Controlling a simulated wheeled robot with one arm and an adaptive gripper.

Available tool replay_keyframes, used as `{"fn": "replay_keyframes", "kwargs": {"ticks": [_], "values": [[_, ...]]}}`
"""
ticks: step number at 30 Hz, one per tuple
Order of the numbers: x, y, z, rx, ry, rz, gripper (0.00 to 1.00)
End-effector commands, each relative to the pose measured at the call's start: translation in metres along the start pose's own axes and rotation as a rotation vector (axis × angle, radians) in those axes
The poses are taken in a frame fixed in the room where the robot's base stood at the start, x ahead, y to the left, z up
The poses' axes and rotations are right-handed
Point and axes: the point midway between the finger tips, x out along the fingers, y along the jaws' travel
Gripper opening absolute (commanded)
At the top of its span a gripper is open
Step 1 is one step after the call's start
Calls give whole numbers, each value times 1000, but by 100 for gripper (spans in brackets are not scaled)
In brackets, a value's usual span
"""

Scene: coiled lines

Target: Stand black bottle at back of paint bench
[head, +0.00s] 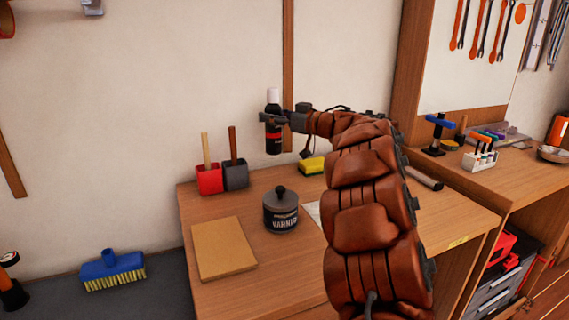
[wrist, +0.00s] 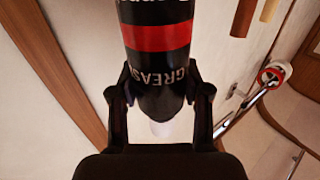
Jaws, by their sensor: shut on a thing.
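The black bottle (head: 273,138) has a white cap and a red band. My gripper (head: 272,117) is shut on it near its upper part and holds it upright in the air, above the back of the paint bench (head: 290,262). In the wrist view the bottle (wrist: 158,65) shows the word "GREASE" and sits between the two fingers of my gripper (wrist: 160,95). The bottle's base is clear of the bench top in the head view.
On the bench stand a red pot (head: 209,180) and a grey pot (head: 235,176) with handles, a yellow sponge (head: 312,165), a varnish tin (head: 281,212) and a brown board (head: 224,248). Bare wood shows between the grey pot and the sponge. A wall post (head: 288,60) rises behind.

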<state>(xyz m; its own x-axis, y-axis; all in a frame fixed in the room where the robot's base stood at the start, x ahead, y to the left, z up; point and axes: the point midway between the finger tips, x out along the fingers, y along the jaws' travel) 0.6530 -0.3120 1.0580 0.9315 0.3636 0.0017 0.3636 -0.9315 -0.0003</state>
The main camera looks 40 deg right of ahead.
Motion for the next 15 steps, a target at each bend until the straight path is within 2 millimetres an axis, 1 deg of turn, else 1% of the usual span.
{"fn": "replay_keyframes", "kwargs": {"ticks": [1,3,6,13,15], "values": [[0,0,14,4,-2,2,4],[0,0,26,6,-3,2,4],[0,0,39,4,-3,0,4],[0,-1,51,1,0,-2,4],[0,-1,59,1,0,-2,4]]}}
